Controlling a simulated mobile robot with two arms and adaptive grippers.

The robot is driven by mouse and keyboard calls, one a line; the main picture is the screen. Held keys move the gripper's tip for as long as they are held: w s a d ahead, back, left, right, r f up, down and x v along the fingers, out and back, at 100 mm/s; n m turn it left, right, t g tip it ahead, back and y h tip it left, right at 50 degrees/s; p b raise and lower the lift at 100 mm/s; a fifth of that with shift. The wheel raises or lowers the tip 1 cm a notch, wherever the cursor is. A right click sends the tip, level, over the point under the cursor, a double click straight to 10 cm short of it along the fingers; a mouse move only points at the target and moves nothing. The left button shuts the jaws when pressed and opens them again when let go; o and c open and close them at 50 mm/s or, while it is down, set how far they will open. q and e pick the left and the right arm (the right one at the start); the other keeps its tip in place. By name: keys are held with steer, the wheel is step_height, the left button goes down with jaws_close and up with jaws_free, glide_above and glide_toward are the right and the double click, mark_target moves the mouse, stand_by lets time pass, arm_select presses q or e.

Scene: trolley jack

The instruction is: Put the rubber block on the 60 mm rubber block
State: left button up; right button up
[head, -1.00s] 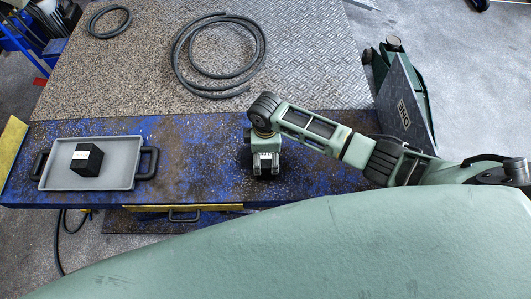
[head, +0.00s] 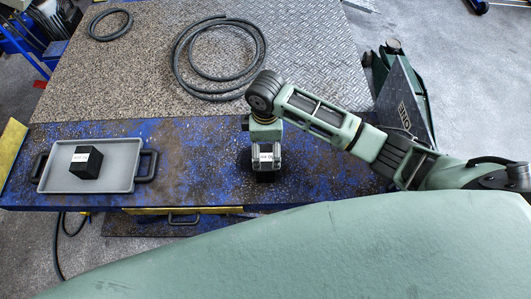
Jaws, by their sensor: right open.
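A black block (head: 86,169) with a white label sits in the grey tray (head: 122,182) at the left of the blue bench. A second dark block (head: 265,177), also with a white label, shows at my right gripper (head: 265,163), near the bench's middle. The right gripper points down and is open, with its fingers at the sides of this block. I cannot tell whether they touch it. The labels are too small to read surely, so I cannot tell which block is the 60 mm one. The left gripper is not in view.
A black round shape (head: 245,161) lies partly hidden behind the right gripper. A coiled hose (head: 177,60) and a small black ring (head: 110,11) lie on the metal plate behind the bench. Blue bench top (head: 205,160) between tray and gripper is clear.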

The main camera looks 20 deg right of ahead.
mark_target(266, 157)
steer(key=shift+r, duration=2.35)
